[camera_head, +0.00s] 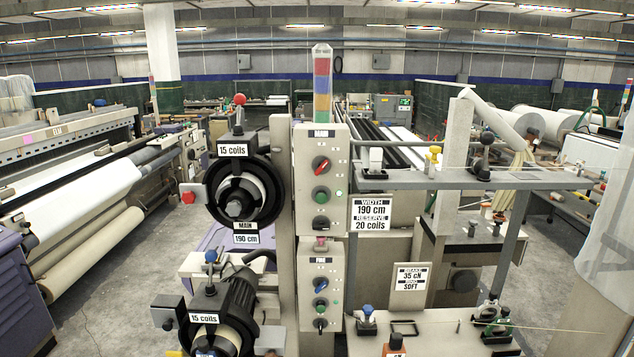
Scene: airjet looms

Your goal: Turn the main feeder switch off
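The upper control box (301,200) is labelled MAIN and stands on a beige post in the middle of the head view. It carries a red rotary knob (320,166) with a slanted light pointer, a green round knob (321,195) and a black switch (321,223) near its bottom. A small green lamp (338,193) beside the green knob looks lit. The lettering around the knobs is too small to read, so I cannot tell which is the feeder switch or its position. The MAIN feeder (219,200) is left of the box. Neither gripper is in view.
A signal tower (322,85) rises above the MAIN box. A shelf (440,179) extends right. Grey floor (110,305) is open at left.

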